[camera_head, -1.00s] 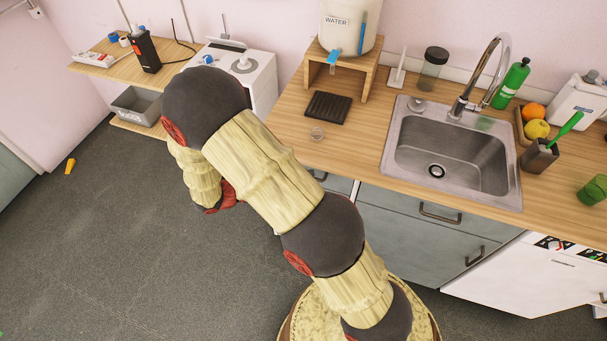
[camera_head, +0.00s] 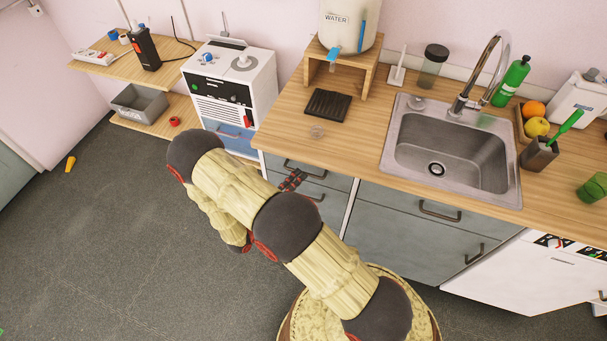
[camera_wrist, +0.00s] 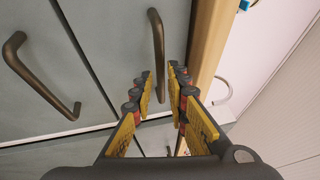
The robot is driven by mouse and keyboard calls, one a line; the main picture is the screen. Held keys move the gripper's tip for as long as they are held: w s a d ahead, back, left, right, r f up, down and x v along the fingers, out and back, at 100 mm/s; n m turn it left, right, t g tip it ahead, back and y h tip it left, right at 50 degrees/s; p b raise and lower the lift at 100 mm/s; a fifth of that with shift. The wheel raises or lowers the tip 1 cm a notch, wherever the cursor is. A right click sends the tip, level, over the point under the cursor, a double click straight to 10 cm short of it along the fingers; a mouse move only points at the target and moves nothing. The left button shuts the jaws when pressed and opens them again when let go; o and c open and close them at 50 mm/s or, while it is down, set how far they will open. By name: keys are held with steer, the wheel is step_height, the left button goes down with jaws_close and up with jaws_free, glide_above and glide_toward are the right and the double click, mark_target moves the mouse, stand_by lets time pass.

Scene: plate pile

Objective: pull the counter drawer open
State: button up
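The counter drawer (camera_head: 336,179) is a grey front directly under the wooden counter edge, left of the sink, and looks closed. Its dark bar handle (camera_head: 303,170) also shows in the wrist view (camera_wrist: 156,40), beside the wooden edge. My gripper (camera_head: 294,179) is close to this handle. In the wrist view my gripper (camera_wrist: 161,75) is open, with its yellow-padded fingers on either side of the handle's near end. I cannot tell whether they touch it. My arm hides part of the fronts below in the head view.
A second handle (camera_wrist: 40,78) on the front below lies left in the wrist view. The wooden counter edge (camera_wrist: 212,42) is close on the right. A white machine (camera_head: 238,90) stands left of the counter.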

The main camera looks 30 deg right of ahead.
steer(key=shift+x, duration=1.6)
steer(key=shift+c, duration=0.6)
jaws_close()
